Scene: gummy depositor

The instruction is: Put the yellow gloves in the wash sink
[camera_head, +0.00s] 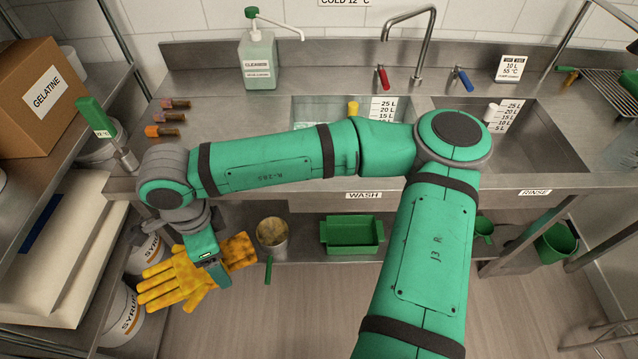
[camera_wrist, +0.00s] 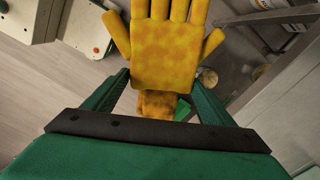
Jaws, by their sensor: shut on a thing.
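The yellow gloves (camera_head: 176,283), stained with orange-brown blotches, hang at the lower left in the head view, in front of the counter and below its top. My gripper (camera_head: 217,268) is shut on them near the cuff. In the wrist view the gloves (camera_wrist: 165,55) lie between the two green fingers of my gripper (camera_wrist: 160,88), with the glove fingers pointing up the picture. The wash sink (camera_head: 310,108) is the left basin, above the WASH label (camera_head: 364,195). My arm hides much of its front part.
The rinse sink (camera_head: 545,140) is right of the wash sink. A cleanser bottle (camera_head: 258,62) and the tap (camera_head: 420,45) stand behind. A gelatine box (camera_head: 42,95) and syrup buckets (camera_head: 122,315) are at left. A green tray (camera_head: 351,232) and a metal pot (camera_head: 272,236) are under the counter.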

